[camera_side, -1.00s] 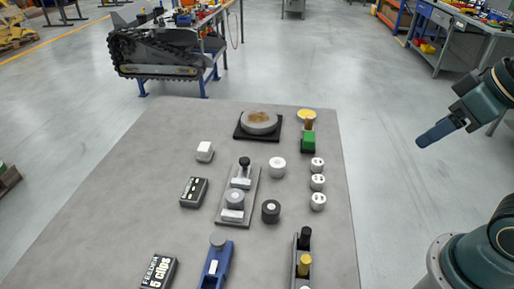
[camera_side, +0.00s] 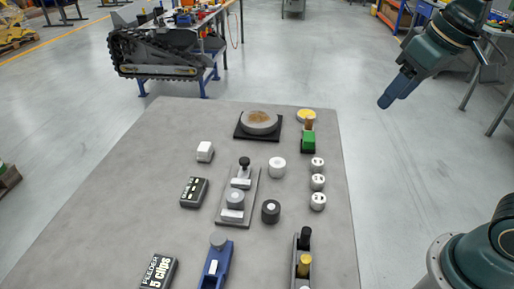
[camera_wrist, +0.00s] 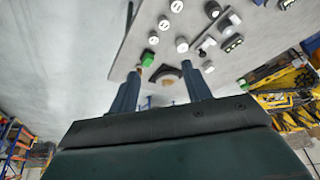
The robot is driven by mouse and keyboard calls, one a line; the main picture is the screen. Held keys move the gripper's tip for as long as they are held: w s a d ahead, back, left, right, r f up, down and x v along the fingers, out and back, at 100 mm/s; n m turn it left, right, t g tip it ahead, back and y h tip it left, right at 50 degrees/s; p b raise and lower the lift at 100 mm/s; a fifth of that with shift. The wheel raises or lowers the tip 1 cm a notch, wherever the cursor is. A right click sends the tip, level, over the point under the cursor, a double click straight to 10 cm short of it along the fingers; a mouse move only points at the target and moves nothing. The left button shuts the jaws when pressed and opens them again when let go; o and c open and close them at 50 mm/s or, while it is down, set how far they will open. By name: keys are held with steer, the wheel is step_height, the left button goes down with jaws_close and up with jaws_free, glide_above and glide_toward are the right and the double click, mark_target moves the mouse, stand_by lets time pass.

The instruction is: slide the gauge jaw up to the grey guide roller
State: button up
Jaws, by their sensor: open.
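A grey plate (camera_side: 251,189) lies mid-table in the side view. On it stands a grey roller (camera_side: 235,198), which looks like the guide roller. Farther along the plate is a black-knobbed piece (camera_side: 244,163) with a pale block at its foot, probably the gauge jaw. A gap shows between the two. My gripper (camera_side: 390,100) is high at the right, beyond the table's right edge and well apart from both. It is open and empty, with its two fingers (camera_wrist: 162,78) spread in the wrist view. The plate is small and hard to read there.
A white roller (camera_side: 278,167) and a black roller (camera_side: 270,211) stand right of the plate. Several small white cylinders (camera_side: 317,182) line the right side.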

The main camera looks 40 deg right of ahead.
steer(key=w+a+g, duration=0.1)
steer(key=w+a, duration=0.2)
steer(key=w, duration=0.5)
steer(key=g, duration=0.3)
glide_above(244, 159)
step_height(244, 159, down, 11)
steer(key=shift+s+f, duration=0.1)
steer(key=shift+f, duration=0.05)
step_height(244, 159, down, 14)
steer(key=shift+r, duration=0.1)
steer(key=shift+c, duration=0.2)
